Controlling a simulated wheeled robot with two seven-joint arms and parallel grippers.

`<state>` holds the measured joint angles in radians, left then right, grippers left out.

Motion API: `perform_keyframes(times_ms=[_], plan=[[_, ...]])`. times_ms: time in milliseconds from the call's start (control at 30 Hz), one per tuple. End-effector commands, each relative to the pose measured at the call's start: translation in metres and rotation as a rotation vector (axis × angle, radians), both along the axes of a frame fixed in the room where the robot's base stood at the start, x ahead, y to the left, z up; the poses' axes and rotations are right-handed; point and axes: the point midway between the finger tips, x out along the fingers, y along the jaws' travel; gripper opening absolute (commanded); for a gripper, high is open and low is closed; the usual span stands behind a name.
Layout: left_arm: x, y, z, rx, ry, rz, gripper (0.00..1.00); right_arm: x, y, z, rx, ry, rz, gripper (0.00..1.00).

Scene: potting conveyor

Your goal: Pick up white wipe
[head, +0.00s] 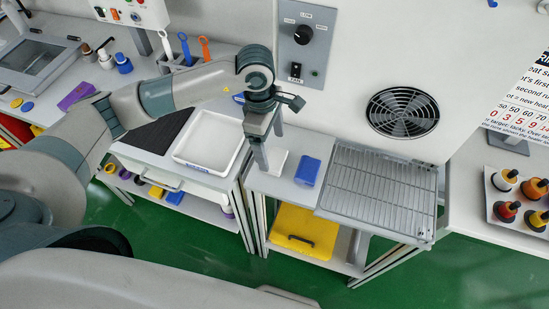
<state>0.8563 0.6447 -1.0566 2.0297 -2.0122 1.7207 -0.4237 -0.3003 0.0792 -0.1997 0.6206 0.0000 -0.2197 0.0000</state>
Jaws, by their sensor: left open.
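The white wipe (279,162) is a small, flat, pale piece on the grey bench top, partly hidden behind my left gripper. My left gripper (266,158) reaches down from above at the wipe's left side. Its jaws are open and I see nothing held between them. I cannot tell whether the fingertips touch the wipe or the bench. My right gripper is not in view.
A blue block (308,171) lies just right of the wipe. A wire rack (380,190) is further right, below a round fan grille (402,112). A white tray (208,141) stands left of the gripper.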

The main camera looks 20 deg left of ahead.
Motion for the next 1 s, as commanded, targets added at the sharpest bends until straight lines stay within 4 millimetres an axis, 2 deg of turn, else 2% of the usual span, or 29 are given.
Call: perform_keyframes(times_ms=[33,167,300,400,867,900,1000], plan=[[-0.001,-0.001,-0.001,0.001,0.005,0.001,0.8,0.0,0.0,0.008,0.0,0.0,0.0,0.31],[-0.001,-0.004,-0.014,0.001,0.005,0.001,0.8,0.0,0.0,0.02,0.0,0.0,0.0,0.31],[-0.001,-0.006,-0.032,0.001,0.004,0.002,0.8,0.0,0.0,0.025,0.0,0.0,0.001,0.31],[-0.001,-0.007,-0.038,0.0,0.001,0.0,0.8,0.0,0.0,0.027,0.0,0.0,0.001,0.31],[0.0,-0.007,-0.04,0.001,0.0,0.0,0.8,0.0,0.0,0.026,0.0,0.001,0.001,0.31],[0.0,-0.007,-0.04,0.001,0.0,0.0,0.78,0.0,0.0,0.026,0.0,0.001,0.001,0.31],[0.0,-0.007,-0.04,0.001,0.0,0.0,0.54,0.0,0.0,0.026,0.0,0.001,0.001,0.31]])
